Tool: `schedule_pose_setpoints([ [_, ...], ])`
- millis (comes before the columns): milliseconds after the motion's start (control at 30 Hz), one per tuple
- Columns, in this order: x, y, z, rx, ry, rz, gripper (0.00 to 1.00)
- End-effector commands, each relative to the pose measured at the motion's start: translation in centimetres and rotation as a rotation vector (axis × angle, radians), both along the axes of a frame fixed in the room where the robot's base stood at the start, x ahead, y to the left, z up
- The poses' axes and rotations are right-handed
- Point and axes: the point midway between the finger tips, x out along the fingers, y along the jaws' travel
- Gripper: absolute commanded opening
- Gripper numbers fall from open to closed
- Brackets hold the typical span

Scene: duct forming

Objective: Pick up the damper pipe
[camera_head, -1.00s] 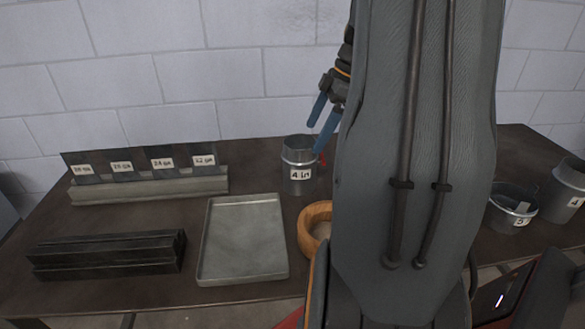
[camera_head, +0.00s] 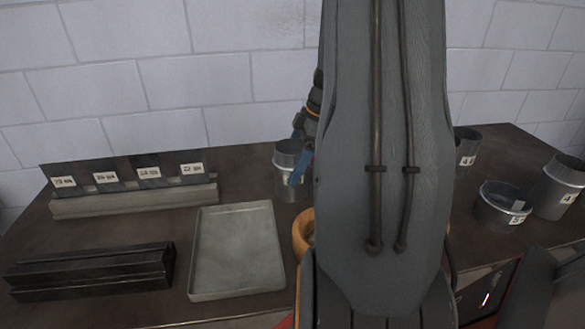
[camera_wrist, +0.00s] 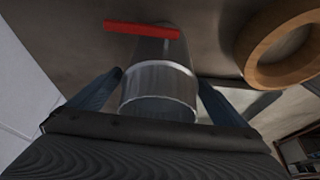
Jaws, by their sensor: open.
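The damper pipe (camera_head: 283,178), a short grey metal cylinder, stands upright on the table just left of my arm in the head view. In the wrist view the pipe (camera_wrist: 160,82) lies between the fingers, with a red handle (camera_wrist: 140,28) beyond it. My gripper (camera_head: 297,160) has blue fingers and is open at the pipe's upper part. In the wrist view my gripper (camera_wrist: 160,80) has one finger on each side of the pipe. I cannot tell whether either finger touches it. My arm hides the pipe's right side in the head view.
A wooden ring (camera_head: 303,232) lies in front of the pipe, partly hidden by my arm. A grey tray (camera_head: 238,255) is front left. Labelled sheets in a rack (camera_head: 135,200) and dark bars (camera_head: 90,272) are further left. Several other metal pipes (camera_head: 503,207) stand at right.

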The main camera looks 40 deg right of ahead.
Motion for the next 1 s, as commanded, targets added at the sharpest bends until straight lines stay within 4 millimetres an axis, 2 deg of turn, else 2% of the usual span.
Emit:
schedule_pose_setpoints([
  [100, 0.23, 0.34, -0.77, 0.000, 0.000, 0.001, 0.97],
  [333, 0.27, 0.33, -0.93, 0.000, 0.000, 0.001, 0.97],
  [367, 0.27, 0.33, -0.93, 0.000, 0.000, 0.001, 0.94],
  [600, 0.26, 0.32, -0.90, 0.000, 0.000, 0.001, 0.53],
  [667, 0.28, 0.31, -0.87, -0.001, -0.001, 0.001, 0.46],
  [1000, 0.31, 0.29, -0.42, -0.002, -0.002, 0.001, 0.47],
])
